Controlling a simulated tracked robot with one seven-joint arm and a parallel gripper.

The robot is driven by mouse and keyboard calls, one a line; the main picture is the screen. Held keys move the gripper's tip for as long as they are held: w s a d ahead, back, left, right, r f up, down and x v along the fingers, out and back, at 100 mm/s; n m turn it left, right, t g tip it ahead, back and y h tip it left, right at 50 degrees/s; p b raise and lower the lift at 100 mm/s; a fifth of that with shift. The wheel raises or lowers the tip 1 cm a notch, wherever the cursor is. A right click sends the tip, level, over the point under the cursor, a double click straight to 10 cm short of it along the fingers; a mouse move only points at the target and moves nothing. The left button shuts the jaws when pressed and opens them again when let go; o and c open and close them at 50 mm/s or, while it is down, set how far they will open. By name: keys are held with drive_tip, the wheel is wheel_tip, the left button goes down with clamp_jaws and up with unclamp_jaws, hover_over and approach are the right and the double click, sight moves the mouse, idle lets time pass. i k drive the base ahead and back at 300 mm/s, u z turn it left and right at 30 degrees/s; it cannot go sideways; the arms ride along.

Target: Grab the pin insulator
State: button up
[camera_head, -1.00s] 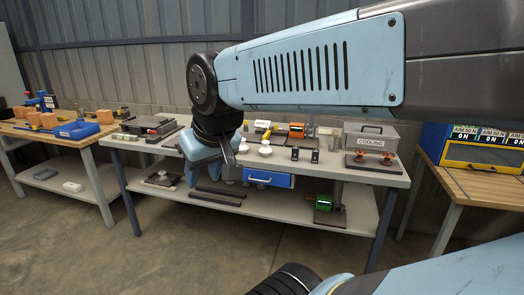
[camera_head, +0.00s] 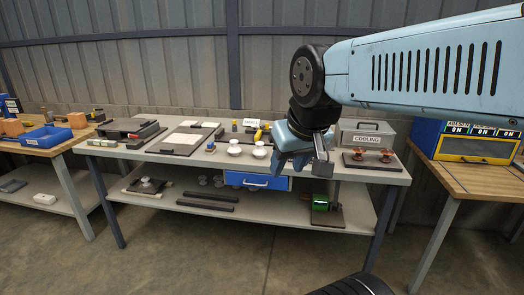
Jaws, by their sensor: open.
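Two white, rounded insulator-like pieces stand on the grey workbench: a left white piece (camera_head: 234,148) and a right white piece (camera_head: 259,150). Two reddish-brown insulator-like pieces, left (camera_head: 357,154) and right (camera_head: 387,156), stand on a dark plate at the bench's right end. I cannot tell by shape which is the pin insulator. My gripper (camera_head: 304,166) points down in front of the bench's right half, between the white and brown pieces in the picture. It is open, and nothing shows between its fingers. It hides part of the bench top behind it.
The workbench (camera_head: 185,158) also carries flat plates and a grey COOLING box (camera_head: 367,136). A blue drawer (camera_head: 257,181) hangs under its top. Its lower shelf holds dark bars and a green part (camera_head: 320,203). Wooden tables stand on both sides.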

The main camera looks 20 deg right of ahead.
sight(260, 152)
drive_tip(key=i, duration=0.95)
drive_tip(key=u, duration=0.05)
